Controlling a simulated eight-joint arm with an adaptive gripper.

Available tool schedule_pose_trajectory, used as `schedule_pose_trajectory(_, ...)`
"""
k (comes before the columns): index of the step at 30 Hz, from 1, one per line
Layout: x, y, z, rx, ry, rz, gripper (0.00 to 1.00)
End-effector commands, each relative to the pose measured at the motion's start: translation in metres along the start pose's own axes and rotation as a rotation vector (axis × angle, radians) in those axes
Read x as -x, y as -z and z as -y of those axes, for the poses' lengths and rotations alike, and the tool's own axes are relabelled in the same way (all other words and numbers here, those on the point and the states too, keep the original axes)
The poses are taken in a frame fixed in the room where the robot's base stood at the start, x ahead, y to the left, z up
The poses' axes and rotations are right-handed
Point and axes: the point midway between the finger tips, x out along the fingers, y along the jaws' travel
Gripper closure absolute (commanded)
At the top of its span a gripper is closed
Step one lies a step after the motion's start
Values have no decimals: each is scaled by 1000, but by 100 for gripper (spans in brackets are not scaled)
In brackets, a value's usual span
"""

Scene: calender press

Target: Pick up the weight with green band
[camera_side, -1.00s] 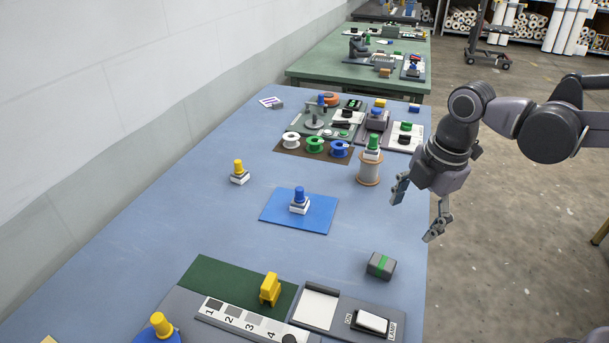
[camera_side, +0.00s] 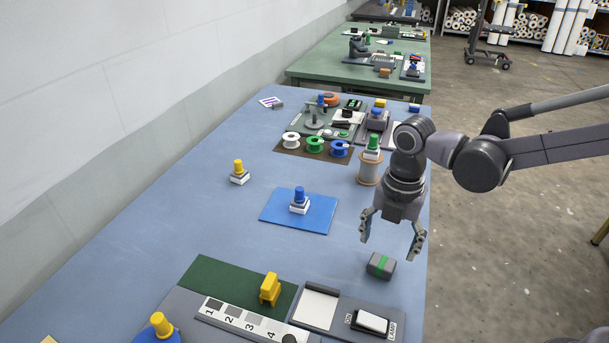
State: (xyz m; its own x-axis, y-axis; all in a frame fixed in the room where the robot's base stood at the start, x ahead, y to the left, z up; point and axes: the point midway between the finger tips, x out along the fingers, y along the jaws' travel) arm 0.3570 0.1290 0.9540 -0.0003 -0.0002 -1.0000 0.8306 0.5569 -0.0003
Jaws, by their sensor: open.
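The weight with green band (camera_side: 381,265) is a dark grey block with a green stripe across its top. It lies on the blue table near the right edge. My gripper (camera_side: 391,249) points down with its two fingers spread and empty. Its fingertips appear just above and behind the weight in the picture, apart from it as far as I can tell. The exact height over the table is hard to judge.
A wooden spool (camera_side: 369,169) with a green-knobbed piece on top stands close behind my gripper. A blue mat (camera_side: 277,215) with a blue-knobbed piece lies to the left. A panel with a lamp switch (camera_side: 371,322) is in front. Table between mat and weight is clear.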

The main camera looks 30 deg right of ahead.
Motion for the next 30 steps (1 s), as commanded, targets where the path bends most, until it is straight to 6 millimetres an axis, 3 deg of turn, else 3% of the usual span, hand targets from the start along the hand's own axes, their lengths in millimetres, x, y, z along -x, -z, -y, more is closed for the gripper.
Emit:
schedule_pose_trajectory(15, -49, 2, -1, 0, -1, 0, 25)
schedule_pose_trajectory(24, -52, 2, -1, -1, -1, 0, 25)
schedule_pose_trajectory(25, -52, 2, -1, -1, 0, 0, 27)
schedule_pose_trajectory(30, -52, 2, -1, -1, 0, 0, 76)
